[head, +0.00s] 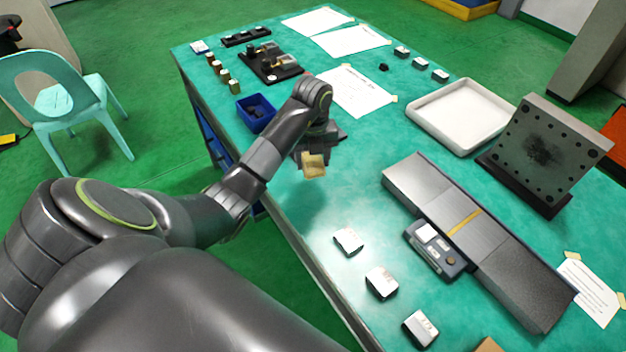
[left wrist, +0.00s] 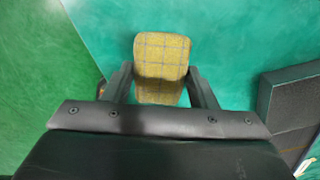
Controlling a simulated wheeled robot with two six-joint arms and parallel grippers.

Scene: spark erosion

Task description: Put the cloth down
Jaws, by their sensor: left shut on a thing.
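The cloth (left wrist: 162,55) is a yellow-brown checked pad with thin dark lines. My left gripper (left wrist: 160,82) is shut on it, with one finger on each side. In the head view the cloth (head: 314,165) shows as a small tan piece under my left gripper (head: 313,152), near the left edge of the green table. I cannot tell exactly how high the cloth is above the table. My right gripper is not in view.
On the table (head: 300,215) are a blue bin (head: 256,113), a white tray (head: 462,116), a dark perforated plate (head: 545,148) and a long grey metal block (head: 475,240). Several small metal blocks (head: 381,283) stand near the front edge. A pale green chair (head: 65,110) stands left.

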